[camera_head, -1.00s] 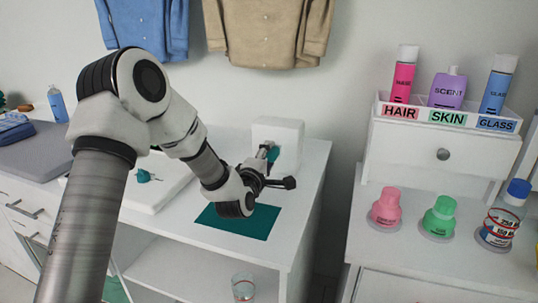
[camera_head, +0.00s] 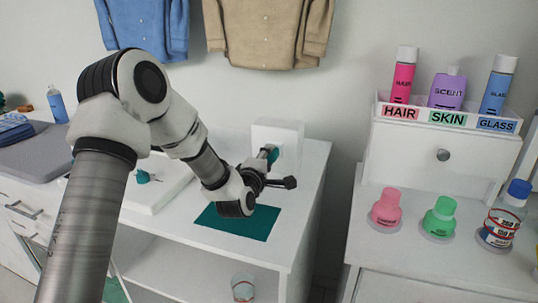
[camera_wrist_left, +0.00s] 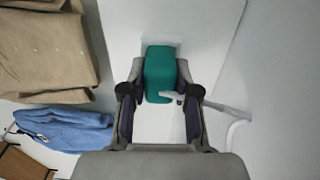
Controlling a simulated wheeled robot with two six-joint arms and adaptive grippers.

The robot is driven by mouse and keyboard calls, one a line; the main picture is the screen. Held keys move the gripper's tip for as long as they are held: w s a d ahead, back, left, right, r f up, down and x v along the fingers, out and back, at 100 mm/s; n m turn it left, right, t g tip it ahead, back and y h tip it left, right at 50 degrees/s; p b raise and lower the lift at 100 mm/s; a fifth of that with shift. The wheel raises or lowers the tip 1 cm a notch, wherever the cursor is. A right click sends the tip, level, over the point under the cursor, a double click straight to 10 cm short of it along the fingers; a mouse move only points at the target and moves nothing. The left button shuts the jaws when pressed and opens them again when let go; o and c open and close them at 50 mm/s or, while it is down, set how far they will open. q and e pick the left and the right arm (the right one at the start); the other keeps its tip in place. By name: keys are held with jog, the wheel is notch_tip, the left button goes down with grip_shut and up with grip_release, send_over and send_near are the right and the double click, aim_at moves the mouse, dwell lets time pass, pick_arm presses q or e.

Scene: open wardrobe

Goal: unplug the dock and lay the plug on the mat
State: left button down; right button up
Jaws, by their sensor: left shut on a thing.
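The dock (camera_head: 277,131) is a white box at the back of the white shelf unit's top. My left gripper (camera_head: 270,165) is at its front, with its fingers shut on the teal plug (camera_head: 271,153). In the left wrist view the plug (camera_wrist_left: 160,72) sits between the two fingers (camera_wrist_left: 160,85), against the dock's pale face. I cannot tell whether the plug is still seated. A white cable (camera_wrist_left: 212,104) runs off to the right there. The dark teal mat (camera_head: 262,224) lies flat in front of the dock, partly under my wrist. My right gripper is out of view.
A white board (camera_head: 150,198) with a small teal piece (camera_head: 143,177) lies left of the mat. A glass (camera_head: 243,287) stands on the shelf below. Right of a gap, another cabinet holds bottles and a labelled rack (camera_head: 445,118). Shirts hang above.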

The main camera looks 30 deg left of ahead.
pick_arm(q)
jog(key=shift+s+f, duration=0.1)
jog(key=shift+s, duration=0.3)
jog(key=shift+v, duration=0.9)
dwell(0.4)
jog(key=shift+b+v, duration=0.55)
jog(key=shift+v, duration=1.35)
